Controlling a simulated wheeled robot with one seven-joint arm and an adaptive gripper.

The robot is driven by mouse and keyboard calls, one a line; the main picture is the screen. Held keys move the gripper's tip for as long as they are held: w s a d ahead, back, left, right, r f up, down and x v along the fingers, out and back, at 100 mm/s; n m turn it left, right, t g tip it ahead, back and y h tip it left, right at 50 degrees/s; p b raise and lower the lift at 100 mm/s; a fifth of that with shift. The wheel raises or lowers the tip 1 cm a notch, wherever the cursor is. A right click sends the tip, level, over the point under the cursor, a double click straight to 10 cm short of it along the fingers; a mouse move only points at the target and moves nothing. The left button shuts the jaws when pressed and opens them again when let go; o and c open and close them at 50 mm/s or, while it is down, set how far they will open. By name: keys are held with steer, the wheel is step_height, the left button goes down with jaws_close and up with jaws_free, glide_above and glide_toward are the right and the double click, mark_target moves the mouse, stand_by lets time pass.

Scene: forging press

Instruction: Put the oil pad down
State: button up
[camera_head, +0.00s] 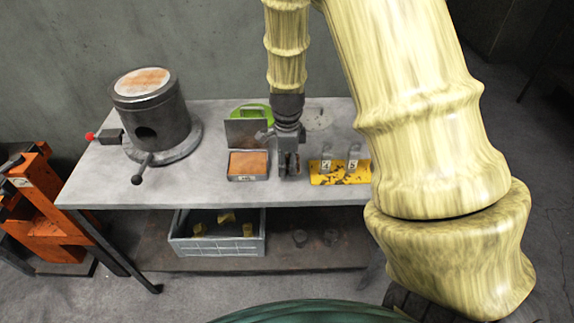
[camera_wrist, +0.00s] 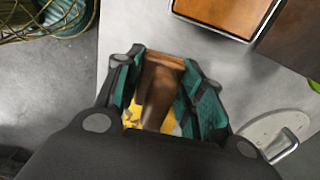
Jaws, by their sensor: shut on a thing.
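My gripper (camera_head: 289,168) points down over the front middle of the table, just right of the open tin. In the wrist view its teal-padded fingers (camera_wrist: 160,95) are shut on a brown wooden-looking piece, which I take to be the oil pad (camera_wrist: 158,78). The pad's lower side is hidden, so I cannot tell whether it touches the table. A corner of the tin shows at the top of the wrist view (camera_wrist: 246,30).
A yellow stand (camera_head: 327,179) with number tags is close right of my gripper. A green round thing (camera_head: 246,111) and a pale disc (camera_head: 318,119) lie behind. A dark metal cylinder (camera_head: 160,108) stands left. A grey crate (camera_head: 217,246) is on the lower shelf. Bare table (camera_head: 215,125) lies left of the tin.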

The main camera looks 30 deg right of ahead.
mark_target(287, 168)
steer(key=shift+w+d, duration=0.3)
steer(key=shift+w, duration=0.2)
steer(key=shift+f+p, duration=0.7)
steer(key=shift+f, duration=1.05)
steer(key=shift+f, duration=0.15)
steer(key=o, duration=1.3)
steer(key=shift+c, duration=0.2)
steer(key=shift+r+b, duration=0.95)
steer(key=shift+r, duration=5.2)
